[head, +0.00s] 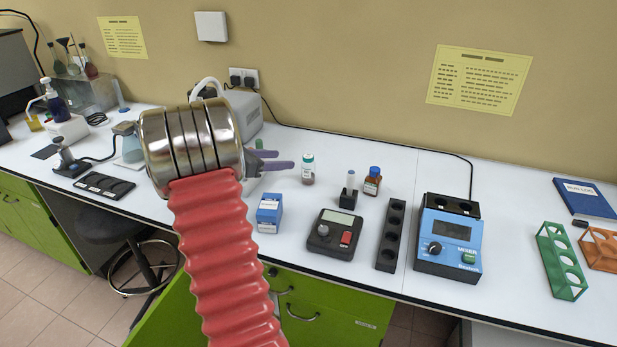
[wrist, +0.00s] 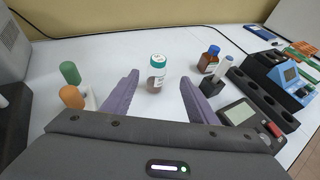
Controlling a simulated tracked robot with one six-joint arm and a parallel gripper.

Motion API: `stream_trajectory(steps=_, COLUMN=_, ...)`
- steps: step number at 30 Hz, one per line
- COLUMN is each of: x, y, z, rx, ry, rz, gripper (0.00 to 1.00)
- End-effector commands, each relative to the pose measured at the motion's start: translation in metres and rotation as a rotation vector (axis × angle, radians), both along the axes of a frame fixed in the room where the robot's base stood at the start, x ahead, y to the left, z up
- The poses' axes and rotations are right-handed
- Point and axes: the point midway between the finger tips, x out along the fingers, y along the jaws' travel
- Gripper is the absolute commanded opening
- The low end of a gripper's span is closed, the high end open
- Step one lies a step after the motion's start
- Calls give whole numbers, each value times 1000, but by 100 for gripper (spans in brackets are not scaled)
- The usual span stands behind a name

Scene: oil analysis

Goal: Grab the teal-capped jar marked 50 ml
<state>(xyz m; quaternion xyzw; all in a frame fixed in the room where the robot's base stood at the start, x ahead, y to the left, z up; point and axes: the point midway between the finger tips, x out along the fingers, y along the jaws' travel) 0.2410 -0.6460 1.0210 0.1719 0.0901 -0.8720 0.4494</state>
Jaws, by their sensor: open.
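The teal-capped jar (head: 308,169) stands upright on the white bench, with a white label and reddish-brown contents low in it. In the wrist view the jar (wrist: 156,74) is ahead of my gripper, roughly midway between the two fingers and beyond their tips. The label's marking is too small to read. My gripper (head: 285,160) has purple fingers and is to the left of the jar in the head view. In the wrist view my gripper (wrist: 159,82) is open and empty, with the fingers spread apart. Nothing hides the jar.
A blue-capped brown bottle (head: 372,181) and a small vial in a black holder (head: 347,198) stand right of the jar. A blue-and-white box (head: 269,213), a grey device (head: 334,234) and a black rack (head: 391,235) are nearer the front. Green (wrist: 69,72) and orange (wrist: 72,97) caps show left.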

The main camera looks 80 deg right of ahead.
Motion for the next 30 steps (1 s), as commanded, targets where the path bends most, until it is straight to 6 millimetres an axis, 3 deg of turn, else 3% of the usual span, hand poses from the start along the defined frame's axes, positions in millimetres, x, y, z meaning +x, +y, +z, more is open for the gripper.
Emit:
stream_trajectory(steps=8, x=-2, y=-3, z=-2, rx=1, ry=-3, rz=-1, gripper=53)
stream_trajectory(steps=24, x=-41, y=-58, z=-31, rx=0, ry=-3, rz=-2, gripper=53)
stream_trajectory(steps=30, x=-46, y=-65, z=-34, rx=1, ry=-3, rz=-1, gripper=53)
